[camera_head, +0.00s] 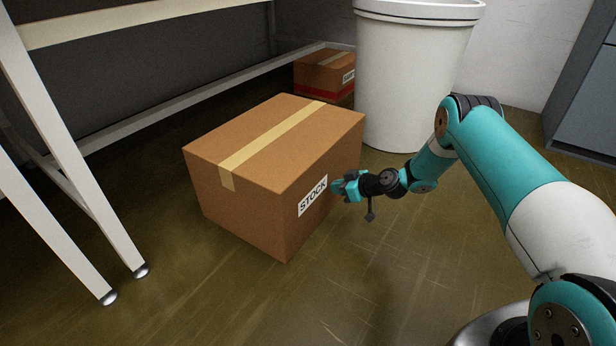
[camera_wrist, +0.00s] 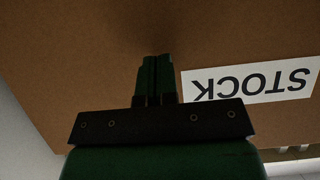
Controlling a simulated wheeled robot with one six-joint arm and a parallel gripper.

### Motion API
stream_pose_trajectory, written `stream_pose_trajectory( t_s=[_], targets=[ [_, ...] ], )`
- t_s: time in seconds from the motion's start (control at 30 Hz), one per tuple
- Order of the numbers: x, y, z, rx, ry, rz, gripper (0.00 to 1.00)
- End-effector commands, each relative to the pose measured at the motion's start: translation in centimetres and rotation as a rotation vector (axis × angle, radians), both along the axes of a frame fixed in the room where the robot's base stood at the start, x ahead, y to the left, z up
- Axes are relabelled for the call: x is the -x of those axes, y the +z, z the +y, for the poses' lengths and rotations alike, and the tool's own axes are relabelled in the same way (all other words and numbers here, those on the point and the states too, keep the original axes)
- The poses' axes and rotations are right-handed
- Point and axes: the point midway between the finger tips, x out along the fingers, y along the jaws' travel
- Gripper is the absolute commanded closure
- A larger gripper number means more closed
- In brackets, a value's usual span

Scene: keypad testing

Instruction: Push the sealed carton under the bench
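The sealed carton (camera_head: 245,165) is a brown box with a tan tape strip along its top and a white STOCK label on its right side. It stands on the floor to the right of the bench (camera_head: 60,150), outside its legs. My gripper (camera_head: 338,187) is at the carton's right side, by the label. In the wrist view the carton's face (camera_wrist: 90,60) fills most of the picture, and my gripper's fingers (camera_wrist: 157,62) are together with nothing between them. The fingertips are at or very near the cardboard; I cannot tell whether they touch.
A smaller carton (camera_head: 318,78) with a red band sits at the back by the bench's low rail. A large white bin (camera_head: 412,80) stands behind the sealed carton, to the right. A grey cabinet (camera_head: 588,100) is at the far right. The floor under the bench beside the carton looks clear.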

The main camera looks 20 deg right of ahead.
Motion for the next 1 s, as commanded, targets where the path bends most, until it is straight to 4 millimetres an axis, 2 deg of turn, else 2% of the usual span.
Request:
stream_pose_trajectory(
  t_s=[1.0],
  targets=[
    [-5.4, -0.2, 4.9, 0.0, 0.004, -0.002, 1.0]
  ],
)
